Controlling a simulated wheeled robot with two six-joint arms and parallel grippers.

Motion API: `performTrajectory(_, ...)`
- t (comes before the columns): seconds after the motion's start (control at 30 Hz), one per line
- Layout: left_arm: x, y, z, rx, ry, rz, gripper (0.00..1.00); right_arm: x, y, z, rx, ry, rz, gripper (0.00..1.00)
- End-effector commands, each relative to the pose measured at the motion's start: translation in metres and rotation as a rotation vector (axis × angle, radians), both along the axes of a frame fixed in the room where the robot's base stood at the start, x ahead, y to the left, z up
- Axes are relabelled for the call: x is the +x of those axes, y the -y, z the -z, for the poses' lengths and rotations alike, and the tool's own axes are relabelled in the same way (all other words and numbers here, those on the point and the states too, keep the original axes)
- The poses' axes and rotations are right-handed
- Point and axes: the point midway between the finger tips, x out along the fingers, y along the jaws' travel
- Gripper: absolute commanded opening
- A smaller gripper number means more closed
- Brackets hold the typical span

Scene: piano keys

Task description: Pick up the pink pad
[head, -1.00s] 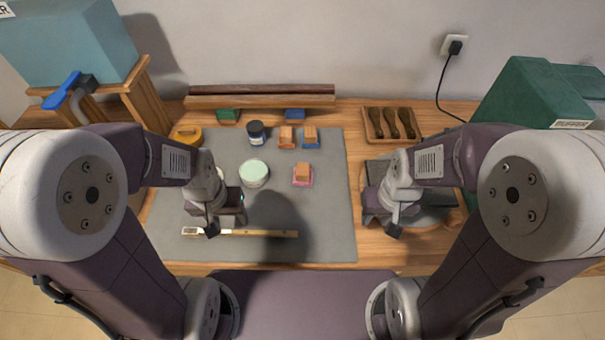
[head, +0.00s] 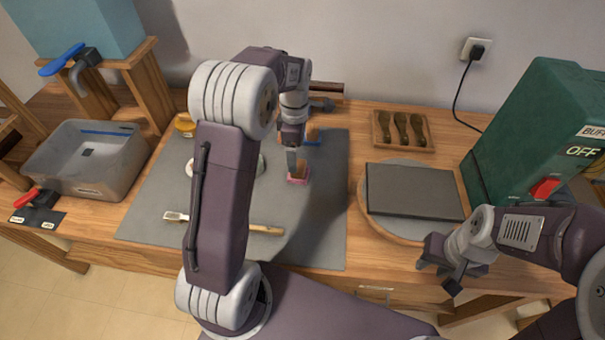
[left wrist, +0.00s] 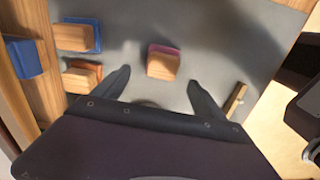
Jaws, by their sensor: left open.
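The pink pad (head: 298,181) is a wooden block on a pink base, lying on the grey mat (head: 325,225). In the left wrist view the pink pad (left wrist: 163,62) lies between and a little beyond the two fingertips of my left gripper (left wrist: 158,80), which is open and empty. In the head view my left gripper (head: 292,160) points down right at the pad and partly covers it; I cannot tell whether they touch. My right gripper (head: 443,270) is open and empty at the table's front edge, far from the pad.
Orange-brown blocks with a blue base (left wrist: 75,37) and an orange base (left wrist: 82,77) stand near the pad. A wooden-handled brush (head: 225,223) lies at the front of the mat. A dark slab (head: 414,191), a green machine (head: 535,140) and a tool tray (head: 402,131) stand right.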

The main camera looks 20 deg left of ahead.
Motion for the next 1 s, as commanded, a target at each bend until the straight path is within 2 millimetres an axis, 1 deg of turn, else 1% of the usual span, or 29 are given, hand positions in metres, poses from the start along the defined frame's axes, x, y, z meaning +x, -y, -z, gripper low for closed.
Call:
performTrajectory(0.03, -0.001, 0.001, 0.011, -0.001, -0.005, 0.001, 0.82, 0.0, 0.0, 0.003, 0.0, 0.0, 0.0, 0.35)
performTrajectory(0.1, -0.001, 0.001, 0.021, -0.001, -0.005, 0.001, 0.82, 0.0, 0.0, 0.005, 0.0, 0.0, 0.0, 0.35)
performTrajectory(0.33, -0.001, 0.001, 0.033, 0.0, -0.002, 0.002, 0.82, 0.0, 0.0, 0.006, 0.0, 0.0, 0.0, 0.35)
performTrajectory(0.5, -0.005, 0.004, 0.065, -0.001, -0.005, 0.003, 0.82, 0.0, 0.0, 0.012, 0.0, 0.0, 0.0, 0.35)
performTrajectory(0.6, -0.004, 0.004, 0.076, 0.0, -0.002, 0.002, 0.82, 0.0, 0.0, 0.013, 0.0, 0.0, 0.0, 0.35)
performTrajectory(0.7, -0.003, 0.004, 0.08, 0.0, 0.0, 0.002, 0.82, 0.0, 0.0, 0.013, 0.0, 0.0, 0.0, 0.35)
performTrajectory(0.83, -0.003, 0.004, 0.079, 0.0, 0.0, 0.002, 0.82, 0.0, 0.0, 0.013, 0.0, 0.0, 0.0, 0.35)
performTrajectory(0.87, -0.003, 0.004, 0.079, 0.0, 0.0, 0.002, 0.79, 0.0, 0.0, 0.013, 0.0, 0.0, 0.0, 0.35)
performTrajectory(0.9, -0.003, 0.004, 0.079, 0.0, 0.0, 0.002, 0.68, 0.0, 0.0, 0.013, 0.0, 0.0, 0.0, 0.35)
performTrajectory(0.97, -0.003, 0.004, 0.079, 0.0, 0.0, 0.002, 0.51, 0.0, 0.0, 0.013, 0.0, 0.0, 0.0, 0.35)
performTrajectory(1.0, -0.003, 0.004, 0.079, 0.0, 0.0, 0.002, 0.4, 0.0, 0.0, 0.013, 0.0, 0.0, 0.0, 0.35)
